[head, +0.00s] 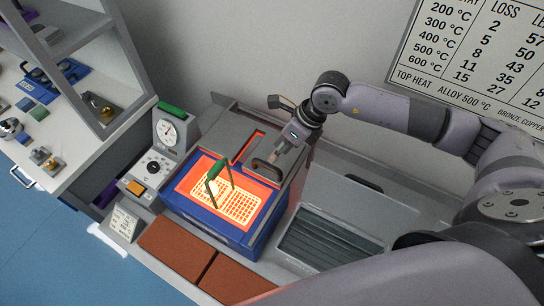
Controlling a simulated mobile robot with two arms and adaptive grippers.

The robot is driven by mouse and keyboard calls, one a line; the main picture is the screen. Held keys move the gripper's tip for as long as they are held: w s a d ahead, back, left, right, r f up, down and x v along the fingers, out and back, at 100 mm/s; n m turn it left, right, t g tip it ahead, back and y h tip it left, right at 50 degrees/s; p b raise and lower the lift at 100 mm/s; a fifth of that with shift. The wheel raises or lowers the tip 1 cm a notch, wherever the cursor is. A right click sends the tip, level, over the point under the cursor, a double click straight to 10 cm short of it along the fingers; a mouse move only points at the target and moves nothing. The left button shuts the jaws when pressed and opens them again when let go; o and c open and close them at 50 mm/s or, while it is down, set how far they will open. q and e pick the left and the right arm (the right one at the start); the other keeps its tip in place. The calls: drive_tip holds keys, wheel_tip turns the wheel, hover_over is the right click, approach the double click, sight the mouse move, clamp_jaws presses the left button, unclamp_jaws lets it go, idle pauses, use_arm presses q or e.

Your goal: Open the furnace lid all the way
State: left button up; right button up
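The furnace is a blue box (207,223) with a glowing orange chamber (190,184) open to view from above. A wire basket (241,208) with a tall green handle (217,169) sits in the chamber. A grey slab (222,134), which looks like the lid, lies behind the opening, with an orange-red slot beside it. My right gripper (276,158) points down at the furnace's back right, close to a dark handle-like part (262,168). The fingers are small and partly hidden, so I cannot tell whether they grip it. My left gripper is out of view.
A dial gauge unit (168,133) and control box (152,168) stand left of the furnace. Reddish-brown plates (176,245) lie in front. A grey slatted tray (322,240) is to the right. A shelf unit (92,55) stands at left, and a chart (480,50) hangs behind.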

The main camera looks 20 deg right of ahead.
drive_tip(key=v, duration=0.5)
drive_tip(key=shift+s+d+r, duration=0.1)
drive_tip(key=shift+d+r, duration=0.05)
drive_tip(key=shift+r, duration=0.25)
